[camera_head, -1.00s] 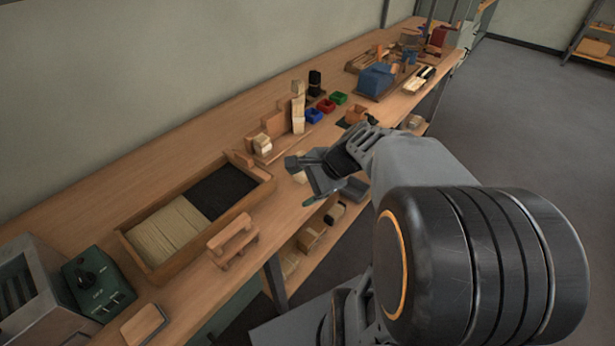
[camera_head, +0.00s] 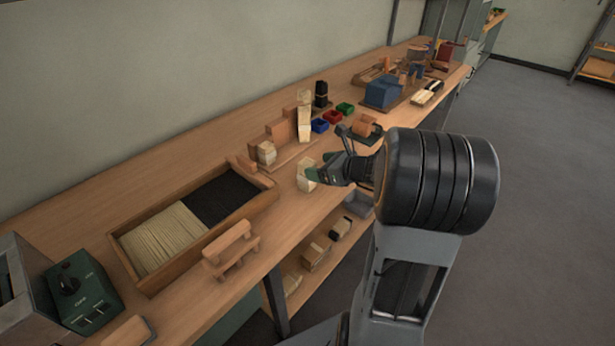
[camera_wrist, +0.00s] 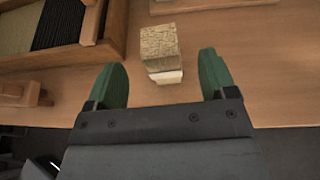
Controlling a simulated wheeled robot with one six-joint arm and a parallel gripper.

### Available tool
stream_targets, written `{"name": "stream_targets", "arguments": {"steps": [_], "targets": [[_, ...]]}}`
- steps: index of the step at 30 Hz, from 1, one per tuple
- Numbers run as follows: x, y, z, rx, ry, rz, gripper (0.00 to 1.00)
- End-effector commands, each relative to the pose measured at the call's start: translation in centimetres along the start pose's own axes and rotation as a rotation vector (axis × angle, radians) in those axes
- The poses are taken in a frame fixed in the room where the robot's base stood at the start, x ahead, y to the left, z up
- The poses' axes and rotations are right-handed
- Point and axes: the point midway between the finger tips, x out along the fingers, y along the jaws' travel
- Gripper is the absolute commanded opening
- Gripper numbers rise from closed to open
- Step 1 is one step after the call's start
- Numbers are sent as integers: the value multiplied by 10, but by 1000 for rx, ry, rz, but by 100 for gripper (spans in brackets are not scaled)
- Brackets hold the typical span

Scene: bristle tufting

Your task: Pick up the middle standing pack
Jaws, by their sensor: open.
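A pale bristle pack (camera_head: 305,172) stands alone near the bench's front edge; the wrist view shows the pack (camera_wrist: 160,48) with a straw-coloured top and a whiter lower band. My gripper (camera_head: 322,177) is beside it, with its green fingers spread and empty. In the wrist view my gripper (camera_wrist: 163,68) has one finger on each side of the pack's near part, with gaps between; the pack is not clasped. Two other pale packs stand farther back, a short one (camera_head: 266,154) and a tall one (camera_head: 304,124). I cannot tell which pack is the middle one.
A wooden tray (camera_head: 262,199) with pale and black bristles lies left of the pack. A small wooden stand (camera_head: 232,250) is at the front edge. Blue (camera_head: 320,126), red (camera_head: 332,117) and green (camera_head: 345,108) bins stand behind. Bare bench surrounds the pack.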

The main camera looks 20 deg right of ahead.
Motion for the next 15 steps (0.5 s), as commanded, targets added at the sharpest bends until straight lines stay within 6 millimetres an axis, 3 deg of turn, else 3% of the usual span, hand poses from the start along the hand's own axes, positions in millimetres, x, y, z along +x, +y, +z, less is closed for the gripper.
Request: {"name": "stream_targets", "arguments": {"steps": [15], "targets": [[51,0,-2,-2,1,2,78]]}}
